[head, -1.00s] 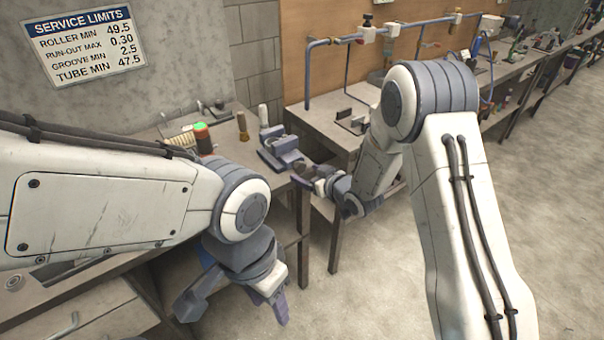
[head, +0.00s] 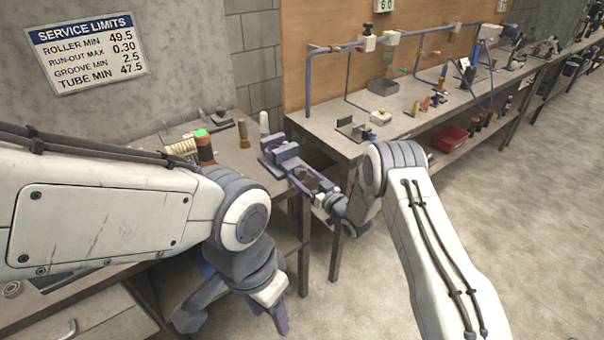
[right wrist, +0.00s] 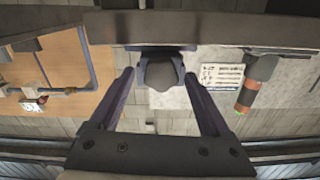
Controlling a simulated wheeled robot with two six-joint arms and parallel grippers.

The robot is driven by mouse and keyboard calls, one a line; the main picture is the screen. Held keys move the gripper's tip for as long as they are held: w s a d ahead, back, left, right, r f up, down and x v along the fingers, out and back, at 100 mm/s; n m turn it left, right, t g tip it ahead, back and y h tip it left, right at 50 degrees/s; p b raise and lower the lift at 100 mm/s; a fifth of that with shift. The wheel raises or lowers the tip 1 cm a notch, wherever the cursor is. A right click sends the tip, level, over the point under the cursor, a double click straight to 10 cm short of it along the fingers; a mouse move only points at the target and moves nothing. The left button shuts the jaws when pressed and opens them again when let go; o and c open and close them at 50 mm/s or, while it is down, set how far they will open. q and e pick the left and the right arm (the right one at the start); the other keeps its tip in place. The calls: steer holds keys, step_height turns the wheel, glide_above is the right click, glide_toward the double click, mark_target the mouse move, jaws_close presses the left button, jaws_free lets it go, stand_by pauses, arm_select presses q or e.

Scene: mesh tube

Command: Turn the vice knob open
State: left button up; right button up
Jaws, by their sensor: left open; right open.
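The blue-grey vice (head: 280,150) is mounted at the front right corner of the near bench. Its dark knob (right wrist: 163,74) shows in the right wrist view, between the two fingers of my right gripper (right wrist: 163,80). The fingers stand apart on either side of the knob with visible gaps. In the head view, my right gripper (head: 308,180) is at the vice's front end, and the knob is hard to make out among the fingers. My left gripper (head: 236,312) is open and empty, low in front of the near bench, away from the vice.
An orange-and-black cylinder with a green top (head: 204,147) and a brass-coloured piece (head: 243,132) stand on the near bench, left of the vice. A second bench (head: 410,105) with blue pipework runs away to the right. The floor (head: 510,210) at right is clear.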

steer(key=shift+w+a, duration=0.45)
steer(key=shift+w, duration=0.1)
jaws_close()
